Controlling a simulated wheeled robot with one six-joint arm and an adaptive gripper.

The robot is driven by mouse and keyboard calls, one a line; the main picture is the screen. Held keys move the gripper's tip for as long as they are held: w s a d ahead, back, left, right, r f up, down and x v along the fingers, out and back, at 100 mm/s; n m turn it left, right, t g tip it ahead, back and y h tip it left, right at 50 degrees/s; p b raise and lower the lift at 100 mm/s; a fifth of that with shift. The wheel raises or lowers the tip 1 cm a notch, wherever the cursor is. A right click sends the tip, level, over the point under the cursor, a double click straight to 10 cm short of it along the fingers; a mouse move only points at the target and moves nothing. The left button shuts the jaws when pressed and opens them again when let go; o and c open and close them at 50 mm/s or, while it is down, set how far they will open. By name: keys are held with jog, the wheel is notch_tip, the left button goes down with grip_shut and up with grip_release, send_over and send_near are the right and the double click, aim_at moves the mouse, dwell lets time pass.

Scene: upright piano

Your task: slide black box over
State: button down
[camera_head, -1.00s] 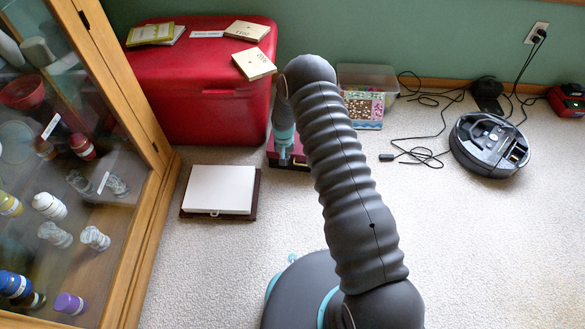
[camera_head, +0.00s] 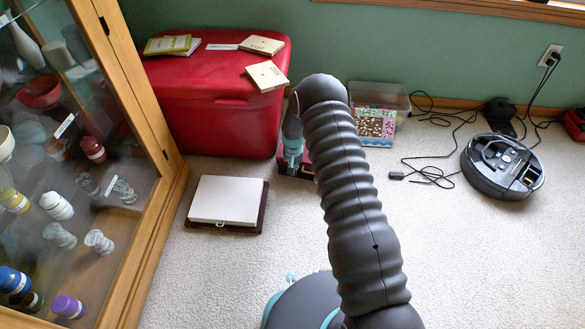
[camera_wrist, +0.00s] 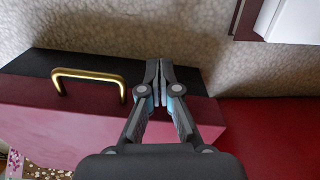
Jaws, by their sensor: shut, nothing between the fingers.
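A box with a black front face, a brass handle and a maroon top (camera_wrist: 80,120) fills the left and middle of the wrist view. In the head view the same box (camera_head: 307,166) sits on the carpet by the red bin, mostly hidden behind my arm. My gripper (camera_wrist: 160,64) is shut and empty, its fingertips over the black edge right of the handle. I cannot tell whether they touch the box. In the head view my gripper (camera_head: 292,170) points down at the box.
A large red bin (camera_head: 220,125) stands behind left of the box. A white-topped case (camera_head: 224,200) lies on the carpet to the left, near a glass cabinet (camera_head: 150,190). A robot vacuum (camera_head: 503,166) and cables (camera_head: 435,175) lie right. Carpet between is clear.

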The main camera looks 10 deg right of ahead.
notch_tip(320, 180, up, 10)
jog(key=s+p, duration=0.1)
jog(key=s, duration=0.1)
jog(key=shift+s+a, duration=0.15)
jog(key=shift+s, duration=0.05)
jog(key=s+n+g, duration=0.1)
jog(key=s+g, duration=0.1)
jog(key=s, duration=0.5)
jog(key=s+d+r+t+p, duration=0.1)
jog(key=s+r+t+p, duration=0.1)
jog(key=s+r, duration=0.8)
jog(key=s+d+r+n+t+p, duration=0.1)
jog(key=s+r, duration=1)
jog(key=r, duration=1.1)
jog(key=s+d+r+t+p, duration=0.1)
jog(key=s+r+t+p, duration=0.3)
jog(key=s+r, duration=0.7)
notch_tip(320, 180, up, 5)
jog(key=shift+d+r+t, duration=0.15)
jog(key=shift+d+t, duration=0.15)
